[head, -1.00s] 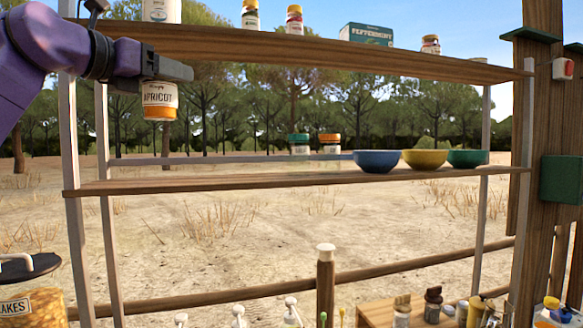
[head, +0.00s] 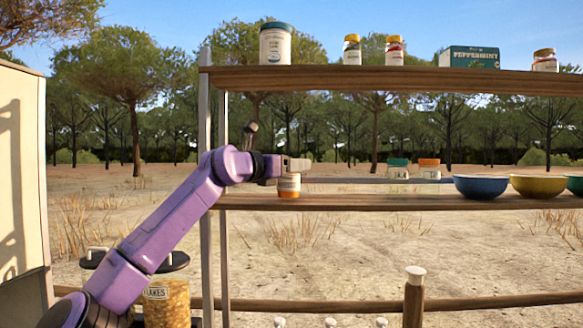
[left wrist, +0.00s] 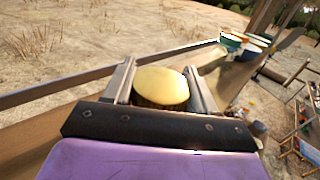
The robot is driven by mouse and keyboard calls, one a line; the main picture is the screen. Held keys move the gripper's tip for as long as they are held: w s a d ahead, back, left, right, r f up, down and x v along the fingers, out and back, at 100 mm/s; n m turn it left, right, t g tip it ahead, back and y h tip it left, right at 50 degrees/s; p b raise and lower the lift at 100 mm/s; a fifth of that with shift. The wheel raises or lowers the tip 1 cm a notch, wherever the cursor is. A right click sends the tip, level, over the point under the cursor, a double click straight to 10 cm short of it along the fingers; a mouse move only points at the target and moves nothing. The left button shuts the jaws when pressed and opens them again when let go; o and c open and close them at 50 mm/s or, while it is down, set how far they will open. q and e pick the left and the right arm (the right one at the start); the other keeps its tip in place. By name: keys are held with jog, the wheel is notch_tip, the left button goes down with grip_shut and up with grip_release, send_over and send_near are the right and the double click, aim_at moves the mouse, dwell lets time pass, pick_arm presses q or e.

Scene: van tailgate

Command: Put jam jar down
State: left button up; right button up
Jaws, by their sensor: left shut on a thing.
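The jam jar (head: 289,187) has a pale label and an orange band. It is upright at the left end of the lower wooden shelf (head: 370,202), its base at the shelf board. My left gripper (head: 292,165) is shut on the jar near its top, hiding the lid in the head view. In the left wrist view the jar's yellow lid (left wrist: 161,87) sits between the two fingers. My right gripper is in neither view.
Two small jars, one with a green lid (head: 398,168) and one with an orange lid (head: 428,168), stand farther right. A blue bowl (head: 480,187) and a yellow bowl (head: 538,186) sit beyond them. Board right of the held jar is clear.

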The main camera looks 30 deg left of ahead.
pick_arm(q)
jog(key=shift+w+f, duration=0.4)
jog(key=shift+w, duration=0.25)
jog(key=o, duration=1.1)
jog(key=shift+o, duration=0.9)
jog(key=shift+s, duration=0.1)
jog(key=shift+s+r, duration=0.2)
jog(key=shift+s, duration=0.05)
jog(key=shift+s+a+f+b, duration=0.1)
jog(key=shift+s+f+b, duration=0.15)
jog(key=shift+b, duration=0.1)
jog(key=b+v, duration=0.4)
jog(key=v, duration=0.7)
jog(key=shift+b, duration=0.4)
jog(key=shift+s+r, duration=0.1)
